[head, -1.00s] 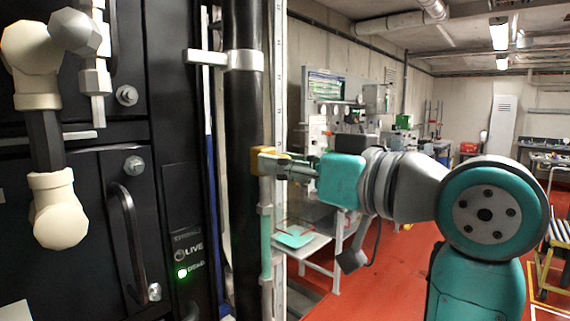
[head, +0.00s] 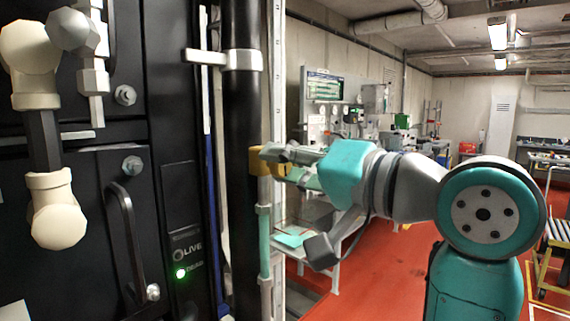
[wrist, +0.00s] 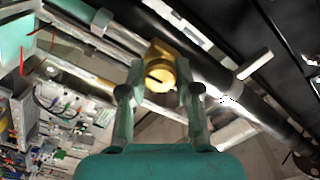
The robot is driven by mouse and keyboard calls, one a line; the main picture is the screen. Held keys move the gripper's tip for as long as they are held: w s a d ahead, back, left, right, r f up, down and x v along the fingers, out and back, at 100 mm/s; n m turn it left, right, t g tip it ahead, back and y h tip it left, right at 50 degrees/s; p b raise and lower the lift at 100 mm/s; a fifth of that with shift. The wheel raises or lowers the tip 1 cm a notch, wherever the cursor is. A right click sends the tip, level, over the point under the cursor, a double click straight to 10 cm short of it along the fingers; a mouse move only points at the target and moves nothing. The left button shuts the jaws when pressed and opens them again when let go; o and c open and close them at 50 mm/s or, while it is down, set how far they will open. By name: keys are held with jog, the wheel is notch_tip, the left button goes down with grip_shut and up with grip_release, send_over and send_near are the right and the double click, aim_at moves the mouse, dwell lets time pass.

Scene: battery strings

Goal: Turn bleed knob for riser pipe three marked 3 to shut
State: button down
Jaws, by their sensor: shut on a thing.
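The bleed knob (wrist: 160,72) is a yellow brass-coloured piece with a dark slot, on a thin pipe beside the black riser pipe. It also shows in the head view (head: 259,162), partly hidden by my fingers. My gripper (head: 268,155) reaches it from the right and is shut on it. In the wrist view my gripper (wrist: 160,85) has one finger on each side of the knob. The black riser pipe (head: 241,110) stands just left of the knob. I cannot read a mark 3 in either view.
A black cabinet (head: 85,175) with handles and cream pipe fittings (head: 57,210) stands at the left. A silver clamp (head: 243,60) holds the riser pipe above the knob. A workbench (head: 320,235) lies behind my arm.

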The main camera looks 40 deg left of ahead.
jog(key=shift+f+m, duration=0.1)
jog(key=shift+m, duration=0.4)
jog(key=c, duration=0.8)
grip_release()
jog(key=d, duration=1.2)
jog(key=shift+s, duration=0.45)
jog(key=shift+w, duration=0.1)
